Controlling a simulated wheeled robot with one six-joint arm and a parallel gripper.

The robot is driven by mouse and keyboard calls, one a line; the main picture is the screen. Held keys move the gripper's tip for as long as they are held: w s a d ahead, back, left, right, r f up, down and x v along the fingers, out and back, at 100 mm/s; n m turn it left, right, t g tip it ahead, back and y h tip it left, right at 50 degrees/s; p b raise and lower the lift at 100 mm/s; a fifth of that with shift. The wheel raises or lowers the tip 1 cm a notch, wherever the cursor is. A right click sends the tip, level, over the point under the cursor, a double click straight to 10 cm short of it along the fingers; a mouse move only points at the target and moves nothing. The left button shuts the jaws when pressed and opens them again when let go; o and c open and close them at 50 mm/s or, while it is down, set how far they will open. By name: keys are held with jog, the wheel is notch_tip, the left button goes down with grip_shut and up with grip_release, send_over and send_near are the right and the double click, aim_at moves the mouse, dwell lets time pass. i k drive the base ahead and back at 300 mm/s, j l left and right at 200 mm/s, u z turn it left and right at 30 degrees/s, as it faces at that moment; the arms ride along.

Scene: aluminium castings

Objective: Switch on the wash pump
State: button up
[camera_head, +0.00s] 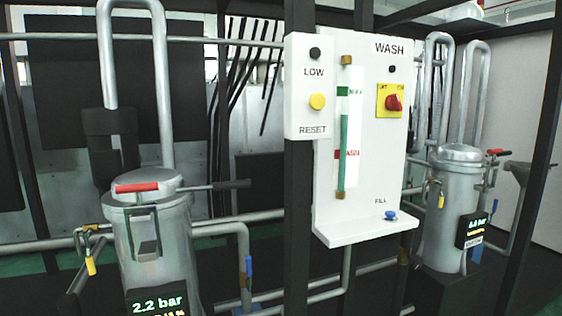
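A white panel (377,163) labelled WASH stands right of the middle. Near its top right a red rotary switch (394,102) sits on a yellow plate (383,112), with small lettering above it that is hard to read. A dark round lamp or button (392,69) is above the switch. A sight tube (345,130) with green MAX and red lower marks runs down the panel. My gripper is not in view.
A smaller white box (311,88) has a yellow button (317,101) labelled RESET. Metal filter vessels stand at left (151,245) and right (457,195), with red-handled levers and pressure displays. A dark post (298,230) and pipes run between them.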

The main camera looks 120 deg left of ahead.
aim_at(392, 102)
jog(key=u, duration=3.1)
